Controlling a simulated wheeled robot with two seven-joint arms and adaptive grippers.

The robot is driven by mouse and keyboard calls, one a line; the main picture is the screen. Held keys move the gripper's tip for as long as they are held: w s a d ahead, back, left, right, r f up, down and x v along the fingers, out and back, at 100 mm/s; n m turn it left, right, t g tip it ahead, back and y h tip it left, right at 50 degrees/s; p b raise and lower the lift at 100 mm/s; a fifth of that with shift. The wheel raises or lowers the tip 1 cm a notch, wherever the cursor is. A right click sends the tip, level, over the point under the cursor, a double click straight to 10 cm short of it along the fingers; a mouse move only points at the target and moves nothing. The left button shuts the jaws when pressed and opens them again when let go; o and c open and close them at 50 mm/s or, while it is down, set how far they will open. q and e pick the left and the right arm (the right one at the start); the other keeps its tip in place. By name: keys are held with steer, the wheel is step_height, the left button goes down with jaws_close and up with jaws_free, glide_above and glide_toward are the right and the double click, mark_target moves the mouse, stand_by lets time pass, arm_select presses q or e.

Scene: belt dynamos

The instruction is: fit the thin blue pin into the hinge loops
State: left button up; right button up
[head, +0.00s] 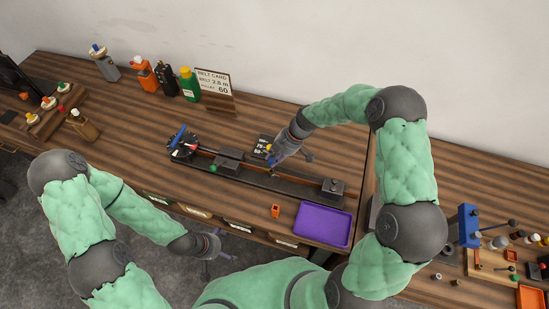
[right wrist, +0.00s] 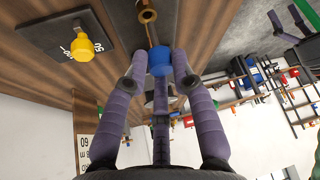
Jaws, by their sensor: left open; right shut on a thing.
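My right gripper (head: 273,163) is over the dark bench rail (head: 297,186). In the right wrist view its fingers (right wrist: 160,62) are shut on a blue piece (right wrist: 160,57), seemingly the blue pin's head. A thin brass-coloured shaft runs from it toward a brass ring (right wrist: 147,15). The ring looks like a hinge loop; I cannot tell whether the shaft is inside it or only in line with it. In the head view the pin and loops are too small or hidden to make out. My left gripper (head: 213,262) is open and empty, beyond the bench's front edge, above the floor.
A dark plate with a yellow knob (right wrist: 83,47) lies close behind the right gripper. A purple tray (head: 322,224) and an orange block (head: 275,211) are in front of the rail. Bottles (head: 189,84) and a sign (head: 214,82) stand at the back left.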

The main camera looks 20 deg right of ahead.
stand_by(0.4)
steer(key=shift+f+b, duration=2.5)
steer(key=shift+b, duration=0.25)
steer(key=o, duration=1.1)
steer(key=v, duration=1.2)
